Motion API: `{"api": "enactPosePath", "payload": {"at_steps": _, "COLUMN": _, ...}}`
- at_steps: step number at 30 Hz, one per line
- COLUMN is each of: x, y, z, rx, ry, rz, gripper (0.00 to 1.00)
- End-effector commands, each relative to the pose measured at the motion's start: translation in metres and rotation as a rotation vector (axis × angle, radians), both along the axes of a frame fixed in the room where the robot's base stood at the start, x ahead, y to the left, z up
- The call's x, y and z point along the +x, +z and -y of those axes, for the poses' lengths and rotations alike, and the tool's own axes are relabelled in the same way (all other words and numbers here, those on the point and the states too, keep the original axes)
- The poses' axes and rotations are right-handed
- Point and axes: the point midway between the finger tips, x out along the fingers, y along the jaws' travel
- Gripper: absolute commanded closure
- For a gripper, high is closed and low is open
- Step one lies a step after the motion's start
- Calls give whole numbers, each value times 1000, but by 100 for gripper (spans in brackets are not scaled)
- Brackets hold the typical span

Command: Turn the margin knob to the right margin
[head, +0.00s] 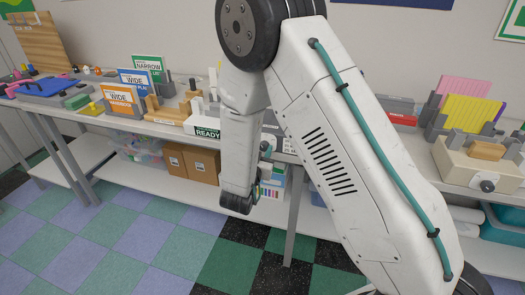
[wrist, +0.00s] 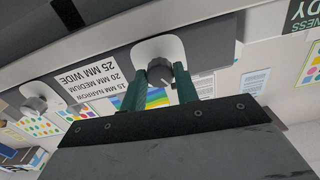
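In the wrist view, which is upside down, a grey knob (wrist: 161,68) sits on a rounded white plate (wrist: 150,46) on the front of a grey unit. My gripper (wrist: 161,82) points at it with two dark green fingers spread apart. The fingertips lie on either side of the knob; I cannot tell whether they touch it. A label (wrist: 88,75) beside it reads 25 MM WIDE, 20 MM MEDIUM, 15 MM NARROW.
A second white knob (wrist: 38,97) is to the left in the wrist view. Cardboard boxes (head: 195,164) are on the lower shelf. The checkered floor is clear.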

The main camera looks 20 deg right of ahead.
Motion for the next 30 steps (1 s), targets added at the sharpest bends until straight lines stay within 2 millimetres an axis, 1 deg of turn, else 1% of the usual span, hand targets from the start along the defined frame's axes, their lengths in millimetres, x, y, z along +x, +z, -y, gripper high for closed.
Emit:
{"api": "enactPosePath", "payload": {"at_steps": 8, "x": -1, "y": 0, "z": 0, "rx": -46, "ry": -1, "rz": -34, "gripper": 92}}
{"api": "enactPosePath", "payload": {"at_steps": 24, "x": -1, "y": 0, "z": 0, "rx": -329, "ry": -1, "rz": -240, "gripper": 92}}
{"api": "enactPosePath", "payload": {"at_steps": 30, "x": -1, "y": 0, "z": 0, "rx": -399, "ry": -1, "rz": -291, "gripper": 92}}
